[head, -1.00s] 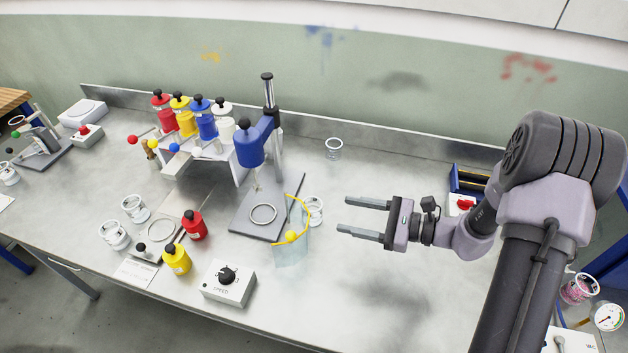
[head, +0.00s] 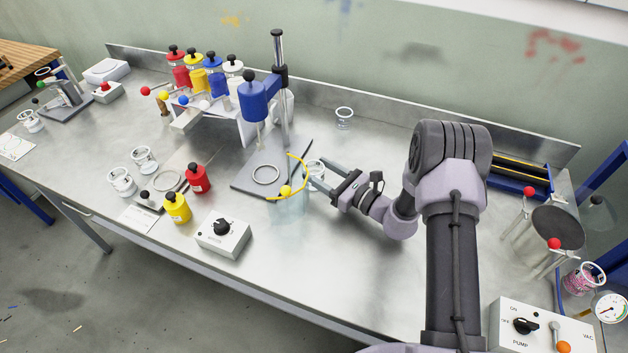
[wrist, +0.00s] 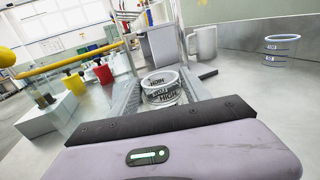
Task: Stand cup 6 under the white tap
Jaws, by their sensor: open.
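A clear cup (head: 316,168) stands on the bench right of the blue press. My gripper (head: 318,173) is open around this cup. In the wrist view the cup (wrist: 161,87) sits between the two fingers, with black lettering including "HIGH"; no number 6 is readable.
The blue press (head: 253,100) and its base plate, with a yellow-edged clear guard (head: 290,205), stand between my gripper and the tap stand. A speed box (head: 222,236) and red and yellow bottles are at the front.

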